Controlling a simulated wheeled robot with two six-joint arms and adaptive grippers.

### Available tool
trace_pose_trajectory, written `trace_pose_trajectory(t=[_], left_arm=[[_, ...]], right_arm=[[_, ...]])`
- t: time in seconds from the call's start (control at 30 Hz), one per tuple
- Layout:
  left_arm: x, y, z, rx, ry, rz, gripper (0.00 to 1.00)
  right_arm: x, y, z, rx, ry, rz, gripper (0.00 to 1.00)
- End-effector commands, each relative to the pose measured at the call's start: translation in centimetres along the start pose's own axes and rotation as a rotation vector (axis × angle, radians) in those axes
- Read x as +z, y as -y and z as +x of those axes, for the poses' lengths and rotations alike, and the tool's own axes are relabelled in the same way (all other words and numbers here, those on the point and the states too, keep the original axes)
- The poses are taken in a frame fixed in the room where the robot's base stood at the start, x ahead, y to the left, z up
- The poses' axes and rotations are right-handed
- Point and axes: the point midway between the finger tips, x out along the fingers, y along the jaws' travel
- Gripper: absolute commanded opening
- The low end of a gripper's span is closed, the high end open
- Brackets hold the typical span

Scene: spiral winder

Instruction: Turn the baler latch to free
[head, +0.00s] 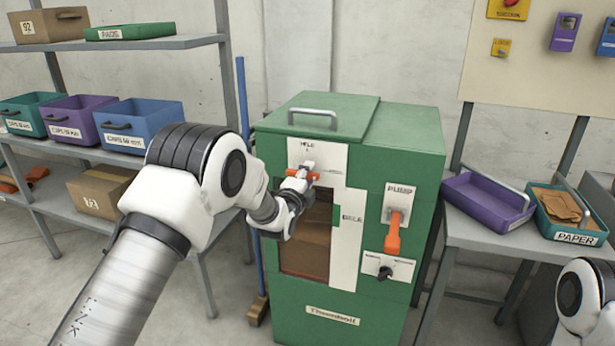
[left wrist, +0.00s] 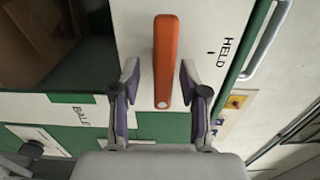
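The baler (head: 350,320) is a green cabinet with a lid on top. Its latch (head: 313,176) is an orange bar lying across the white plate marked HELD, at the upper left of the front. In the left wrist view the latch (left wrist: 166,50) stands between the fingers, with a gap on each side. My left gripper (head: 297,183) is at the latch and partly covers it in the head view. In the left wrist view my left gripper (left wrist: 158,82) is open around the bar's near end. My right gripper is out of view.
A dark window (head: 308,245) and a BALE plate are below the latch. An orange PUMP handle (head: 394,230) and a black knob (head: 385,272) are to the right. A shelf with bins stands left, a table (head: 480,235) with trays right. A blue-handled broom (head: 252,200) leans beside the baler.

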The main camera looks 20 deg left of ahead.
Motion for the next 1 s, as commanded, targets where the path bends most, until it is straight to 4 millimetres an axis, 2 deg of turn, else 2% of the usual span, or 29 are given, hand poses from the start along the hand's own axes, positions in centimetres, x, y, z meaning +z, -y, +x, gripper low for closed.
trace_pose_trajectory(t=[0.27,0.37,0.7,0.83,1.0], left_arm=[[0.0,0.2,-0.4,-0.003,-0.001,0.000,0.44],[0.0,0.1,-1.8,-0.001,-0.001,0.000,0.44],[0.1,0.1,-10.1,0.000,0.000,0.000,0.44],[0.1,0.0,-11.7,-0.001,0.000,0.000,0.44],[0.1,0.0,-12.1,-0.002,0.000,0.000,0.44]], right_arm=[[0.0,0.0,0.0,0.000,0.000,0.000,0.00],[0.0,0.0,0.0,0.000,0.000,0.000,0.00],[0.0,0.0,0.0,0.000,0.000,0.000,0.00],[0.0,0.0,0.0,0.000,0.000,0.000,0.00],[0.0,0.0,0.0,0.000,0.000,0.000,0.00]])
